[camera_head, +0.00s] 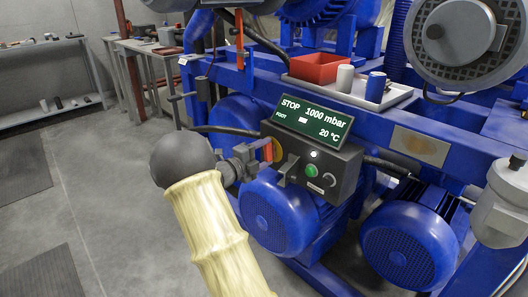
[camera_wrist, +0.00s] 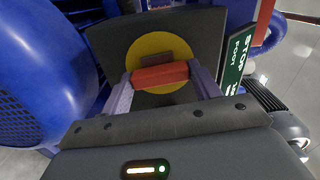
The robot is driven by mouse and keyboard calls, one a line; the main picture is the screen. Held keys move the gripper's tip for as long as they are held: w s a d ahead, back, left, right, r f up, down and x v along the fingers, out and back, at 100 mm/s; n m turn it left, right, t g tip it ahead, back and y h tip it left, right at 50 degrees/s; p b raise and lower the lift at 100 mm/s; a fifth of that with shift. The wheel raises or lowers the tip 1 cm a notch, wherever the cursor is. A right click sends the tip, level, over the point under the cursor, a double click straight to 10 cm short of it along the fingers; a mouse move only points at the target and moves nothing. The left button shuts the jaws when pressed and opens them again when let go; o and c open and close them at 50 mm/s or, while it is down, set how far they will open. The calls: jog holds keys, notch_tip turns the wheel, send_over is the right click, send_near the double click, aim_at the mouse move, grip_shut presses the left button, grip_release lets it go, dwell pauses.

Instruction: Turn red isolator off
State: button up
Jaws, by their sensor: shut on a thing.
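The red isolator handle (camera_head: 267,150) sits on a yellow disc (camera_head: 278,150) at the left end of the dark control box (camera_head: 327,172). It stands roughly upright in the head view. In the wrist view the handle (camera_wrist: 160,76) lies across the yellow disc (camera_wrist: 163,52), between my two fingers. My gripper (camera_head: 258,156) is shut on the handle, one finger at each side of it. The fingers partly hide the handle and disc in the head view.
A lit display (camera_head: 313,121) reading STOP, 1000 mbar, 20 °C stands above the box. A green button (camera_head: 312,170) sits right of the handle. Blue motors (camera_head: 278,215) lie below. A tray (camera_head: 345,93) holds a red bin (camera_head: 318,66) and cylinders. Open floor lies left.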

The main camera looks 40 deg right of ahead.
jog(key=n+p, duration=0.3)
jog(key=p, duration=0.2)
jog(key=shift+r+n, duration=0.3)
jog(key=shift+n, duration=0.1)
jog(key=n+p, duration=0.4)
jog(key=p, duration=0.1)
jog(key=shift+n, duration=0.3)
jog(key=n+p, duration=0.5)
jog(key=p, duration=0.1)
jog(key=shift+f, duration=0.15)
jog(key=shift+f+n+p, duration=0.15)
jog(key=shift+n+p, duration=0.45)
jog(key=shift+n, duration=0.35)
jog(key=shift+f+n+p, duration=0.1)
jog(key=shift+n+p, duration=0.5)
jog(key=shift+n, duration=0.35)
jog(key=o, duration=1)
jog(key=a, duration=0.5)
jog(key=s+a+p, duration=0.1)
jog(key=a, duration=1.1)
jog(key=shift+s+a, duration=0.15)
jog(key=shift+a, duration=0.05)
